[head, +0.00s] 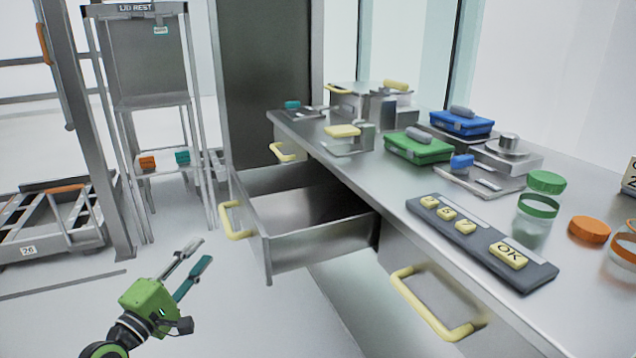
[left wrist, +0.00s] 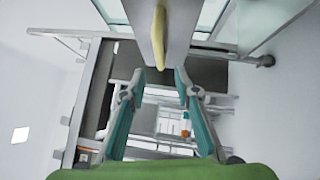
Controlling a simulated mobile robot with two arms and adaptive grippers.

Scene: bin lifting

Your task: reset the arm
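My left gripper (head: 190,268) is green with grey and teal fingers. It is in the lower left of the head view, in the air in front of the drawer and to the left of it. Its fingers are apart and nothing is between them. In the left wrist view the fingers (left wrist: 153,95) also stand apart, with a yellow handle (left wrist: 158,40) beyond them. My right gripper is in neither view.
An open, empty-looking drawer (head: 315,250) with a yellow handle (head: 234,220) juts out from the steel counter (head: 400,185). A shut drawer's handle (head: 432,305) sticks out at the front. The counter holds blue and green cases, jars and a keypad (head: 480,240). A rack (head: 160,120) stands behind left.

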